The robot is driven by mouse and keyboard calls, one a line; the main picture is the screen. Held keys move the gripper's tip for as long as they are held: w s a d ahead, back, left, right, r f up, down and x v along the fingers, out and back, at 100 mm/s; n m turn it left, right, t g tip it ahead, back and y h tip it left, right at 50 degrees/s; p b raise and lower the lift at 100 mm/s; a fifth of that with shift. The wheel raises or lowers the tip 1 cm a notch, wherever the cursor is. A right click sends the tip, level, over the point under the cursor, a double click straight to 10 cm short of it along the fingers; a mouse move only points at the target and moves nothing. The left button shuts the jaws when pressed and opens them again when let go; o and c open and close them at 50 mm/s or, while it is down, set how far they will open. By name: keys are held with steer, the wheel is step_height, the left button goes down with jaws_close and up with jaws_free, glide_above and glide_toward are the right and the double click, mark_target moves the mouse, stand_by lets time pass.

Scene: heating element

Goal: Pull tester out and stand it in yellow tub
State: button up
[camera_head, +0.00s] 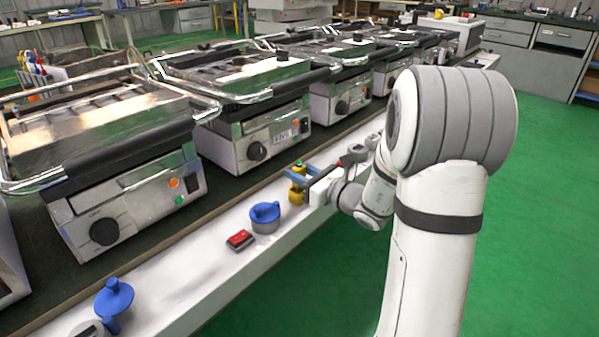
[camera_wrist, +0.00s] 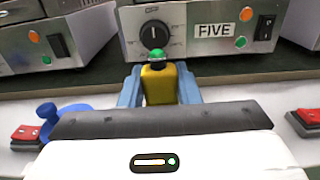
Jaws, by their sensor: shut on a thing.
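The tester, a yellow block with a black neck and green cap, shows in the head view (camera_head: 297,190) and the wrist view (camera_wrist: 159,85). My gripper (camera_head: 301,176) has its blue fingers on either side of the tester, shut on it, and it also shows in the wrist view (camera_wrist: 158,80). The tester looks upright over the white ledge, in front of the grill marked FIVE. Its lower end is hidden in the wrist view, and I cannot tell whether it touches the ledge. I cannot make out a yellow tub in either view.
A grey round piece with a blue top (camera_head: 265,214) and a red switch box (camera_head: 240,240) stand on the white ledge (camera_head: 200,265). Another blue-topped piece (camera_head: 114,298) is nearer. A row of steel grills (camera_head: 265,140) stands behind. Another red switch (camera_wrist: 308,122) is at right.

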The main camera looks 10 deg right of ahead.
steer(key=shift+f+b, duration=1.15)
steer(key=shift+f, duration=0.4)
steer(key=o, duration=1)
steer(key=shift+o, duration=0.2)
steer(key=p+v, duration=0.2)
steer(key=v, duration=0.5)
steer(key=shift+s+d+p, duration=0.25)
steer(key=shift+s+p, duration=0.05)
steer(key=shift+r, duration=0.15)
